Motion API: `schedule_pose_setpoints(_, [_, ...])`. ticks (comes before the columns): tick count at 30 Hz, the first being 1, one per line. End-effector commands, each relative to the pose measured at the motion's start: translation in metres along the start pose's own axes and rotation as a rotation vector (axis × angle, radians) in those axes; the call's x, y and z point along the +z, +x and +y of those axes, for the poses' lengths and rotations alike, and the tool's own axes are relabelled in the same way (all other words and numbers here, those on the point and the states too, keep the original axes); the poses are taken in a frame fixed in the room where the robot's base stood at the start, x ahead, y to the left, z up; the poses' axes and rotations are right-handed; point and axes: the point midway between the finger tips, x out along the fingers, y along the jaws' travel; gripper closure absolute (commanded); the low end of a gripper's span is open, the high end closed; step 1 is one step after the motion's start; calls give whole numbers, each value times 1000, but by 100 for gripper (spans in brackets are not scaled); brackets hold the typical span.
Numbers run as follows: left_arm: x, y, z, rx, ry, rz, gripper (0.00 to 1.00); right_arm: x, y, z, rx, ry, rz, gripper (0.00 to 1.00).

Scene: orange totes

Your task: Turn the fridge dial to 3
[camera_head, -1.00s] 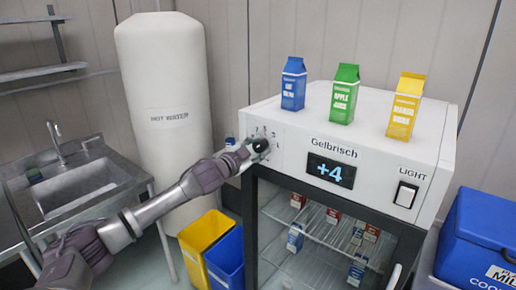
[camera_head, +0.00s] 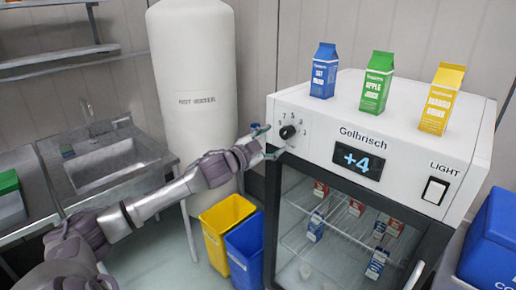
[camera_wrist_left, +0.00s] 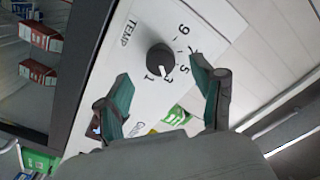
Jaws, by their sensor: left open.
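The black round dial (camera_head: 288,132) sits on the left of the white fridge's (camera_head: 318,121) front panel. The left wrist view shows the dial (camera_wrist_left: 160,58) close up, with TEMP and the numbers 1, 3, 5, 7 and 9 around it. Its pale pointer mark seems to lie near the 3, but I cannot tell exactly. The display (camera_head: 359,161) reads +4. My left gripper (camera_head: 266,141) is open and empty, just left of the dial and apart from it. In the left wrist view its teal fingers point towards either side of the dial. My right gripper is not in view.
Blue, green and yellow cartons (camera_head: 374,83) stand on the fridge. A sink (camera_head: 105,160) is at left.

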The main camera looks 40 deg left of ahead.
Motion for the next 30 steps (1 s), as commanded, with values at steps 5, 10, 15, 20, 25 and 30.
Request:
schedule_pose_setpoints(5, [2,-24,2,3,-2,-3,32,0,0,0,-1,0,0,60])
schedule_pose_setpoints(10, [2,-43,2,3,-1,-3,32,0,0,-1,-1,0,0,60])
schedule_pose_setpoints(15, [1,-55,1,2,-2,-1,32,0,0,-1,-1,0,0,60])
schedule_pose_setpoints(20, [0,-60,0,1,-1,0,32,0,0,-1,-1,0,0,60])
schedule_pose_setpoints(25, [0,-61,0,0,-1,0,32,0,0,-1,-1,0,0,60])
schedule_pose_setpoints(30, [0,-61,0,0,0,0,32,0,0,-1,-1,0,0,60])
